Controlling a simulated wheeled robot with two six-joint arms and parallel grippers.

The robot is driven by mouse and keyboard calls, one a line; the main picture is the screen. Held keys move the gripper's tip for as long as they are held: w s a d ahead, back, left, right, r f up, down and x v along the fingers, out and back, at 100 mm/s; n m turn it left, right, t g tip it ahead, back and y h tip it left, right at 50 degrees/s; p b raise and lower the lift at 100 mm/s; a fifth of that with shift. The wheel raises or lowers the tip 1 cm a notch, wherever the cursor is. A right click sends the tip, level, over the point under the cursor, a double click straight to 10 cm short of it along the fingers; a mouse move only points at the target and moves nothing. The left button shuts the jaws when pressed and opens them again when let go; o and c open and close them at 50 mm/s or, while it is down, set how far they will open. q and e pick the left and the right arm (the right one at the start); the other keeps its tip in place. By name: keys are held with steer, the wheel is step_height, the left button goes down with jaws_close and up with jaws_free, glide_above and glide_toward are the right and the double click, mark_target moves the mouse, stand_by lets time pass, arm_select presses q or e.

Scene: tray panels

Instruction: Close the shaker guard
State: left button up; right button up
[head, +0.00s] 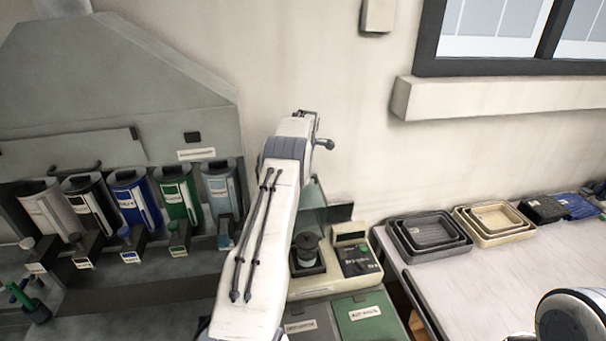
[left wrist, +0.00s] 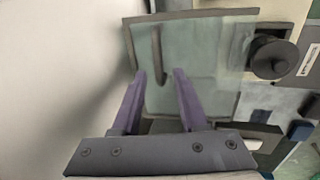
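The shaker (head: 355,262) is a pale machine with a dark control panel, a dark cup with a black lid (head: 308,250) on it. Its guard (head: 314,207) is a clear greenish panel, standing up behind the cup and partly hidden by my left arm. In the left wrist view the guard (left wrist: 215,65) has a dark frame and a dark bar-like handle (left wrist: 157,50). My left gripper (left wrist: 160,75) is open, its two purple fingers apart in front of the guard with the bar beyond the fingertips; contact cannot be told. My right gripper is out of view.
A row of coloured canisters (head: 133,200) stands in a grey dispenser on the left. Nested trays (head: 437,258) lie on the white table (head: 475,290) at right. A wall is close behind.

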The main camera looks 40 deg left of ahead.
arm_select(q)
jaws_close()
steer(key=shift+d, duration=0.1)
stand_by(1.0)
